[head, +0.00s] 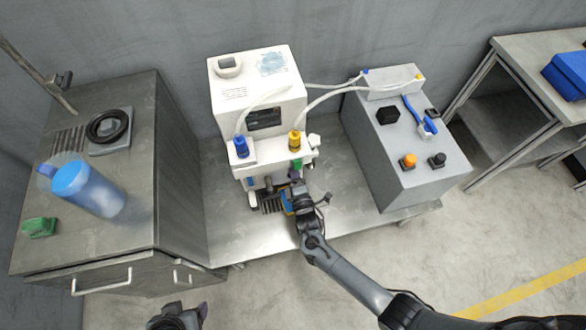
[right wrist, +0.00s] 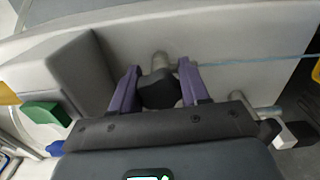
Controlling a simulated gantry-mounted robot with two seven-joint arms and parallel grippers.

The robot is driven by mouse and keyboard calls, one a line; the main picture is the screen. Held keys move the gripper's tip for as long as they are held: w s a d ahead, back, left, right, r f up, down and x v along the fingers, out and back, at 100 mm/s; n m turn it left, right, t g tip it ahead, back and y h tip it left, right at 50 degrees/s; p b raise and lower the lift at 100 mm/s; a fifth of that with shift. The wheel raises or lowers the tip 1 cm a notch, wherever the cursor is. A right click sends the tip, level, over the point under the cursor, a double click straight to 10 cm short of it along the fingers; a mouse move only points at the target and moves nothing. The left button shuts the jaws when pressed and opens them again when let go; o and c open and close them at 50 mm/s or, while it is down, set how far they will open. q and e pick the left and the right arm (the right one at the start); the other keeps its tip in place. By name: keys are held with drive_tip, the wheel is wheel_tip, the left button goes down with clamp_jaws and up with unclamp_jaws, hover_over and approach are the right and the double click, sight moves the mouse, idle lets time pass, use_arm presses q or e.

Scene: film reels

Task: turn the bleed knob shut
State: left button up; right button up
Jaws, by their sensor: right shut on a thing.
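The black bleed knob (right wrist: 158,90) sits on a short pale stem on the white machine's face in the right wrist view. My right gripper (right wrist: 157,88) has its purple fingers on either side of the knob, shut on it. In the head view my right gripper (head: 295,174) is at the front of the white machine (head: 262,82), below its yellow-capped fitting; the knob cannot be made out there. My left gripper (head: 190,317) shows only partly at the bottom edge, away from the machine, and its jaws are unclear.
Clear hoses (head: 330,91) run from the machine to a grey box (head: 405,150) with knobs and a blue-handled part on top. A metal cabinet (head: 125,225) at left carries a blue cylinder (head: 90,188), a black ring (head: 107,126) and a green item (head: 39,227). The steel table front is clear.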

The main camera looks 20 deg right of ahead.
drive_tip(key=m, duration=0.3)
drive_tip(key=shift+r+m+p, duration=0.1)
drive_tip(key=shift+m+p, duration=0.25)
drive_tip(key=shift+m, duration=0.05)
drive_tip(key=m, duration=0.3)
drive_tip(key=shift+m, duration=0.3)
drive_tip(key=shift+f, duration=0.2)
drive_tip(key=o, duration=1)
drive_tip(key=shift+d, duration=0.1)
drive_tip(key=shift+o, duration=0.2)
